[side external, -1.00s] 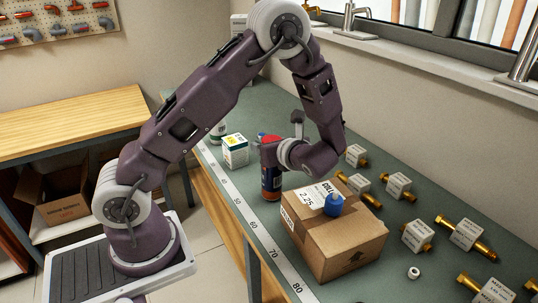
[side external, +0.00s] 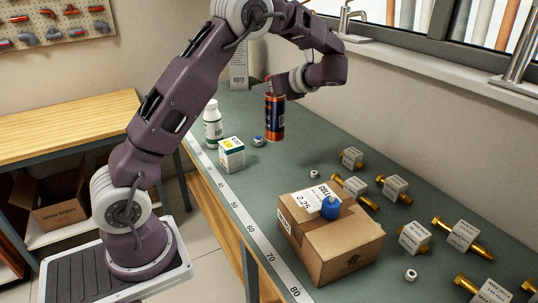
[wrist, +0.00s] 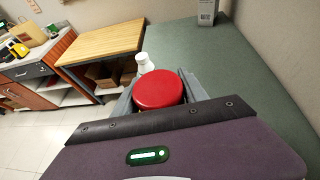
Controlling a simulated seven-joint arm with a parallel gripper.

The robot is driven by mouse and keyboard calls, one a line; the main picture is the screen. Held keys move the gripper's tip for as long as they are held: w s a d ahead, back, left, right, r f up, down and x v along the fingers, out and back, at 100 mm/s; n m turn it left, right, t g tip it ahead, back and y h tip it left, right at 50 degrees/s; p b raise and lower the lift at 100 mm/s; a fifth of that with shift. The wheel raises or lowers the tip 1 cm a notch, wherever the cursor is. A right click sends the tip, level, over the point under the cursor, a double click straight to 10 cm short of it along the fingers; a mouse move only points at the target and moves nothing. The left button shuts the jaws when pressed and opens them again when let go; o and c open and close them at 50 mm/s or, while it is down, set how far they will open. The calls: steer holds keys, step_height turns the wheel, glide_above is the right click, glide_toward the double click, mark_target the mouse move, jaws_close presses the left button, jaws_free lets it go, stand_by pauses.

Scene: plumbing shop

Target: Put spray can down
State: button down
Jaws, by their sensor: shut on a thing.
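The spray can (side external: 275,117), dark with an orange band, is upright over the far part of the green bench (side external: 230,200). My gripper (side external: 270,88) is shut around its upper end. I cannot tell for sure whether its base touches the bench. In the wrist view the can's red cap (wrist: 158,90) sits between the grey fingers and hides the can's body.
A white bottle (side external: 212,125), a small white-green box (side external: 232,154) and a small round blue-and-white item (side external: 258,141) stand left of the can. A cardboard box (side external: 335,245) is nearer the camera. Brass bolts with labels (side external: 412,237) lie right. The bench between is mostly clear.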

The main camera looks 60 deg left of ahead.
steer(key=w+a+f+g, duration=0.1)
steer(key=w+a+f, duration=0.1)
steer(key=a+f, duration=0.3)
step_height(320, 180, down, 8)
steer(key=a, duration=0.1)
steer(key=shift+n, duration=0.4)
steer(key=shift+a+f, duration=0.1)
steer(key=shift+f, duration=0.05)
steer(key=c, duration=0.6)
jaws_free()
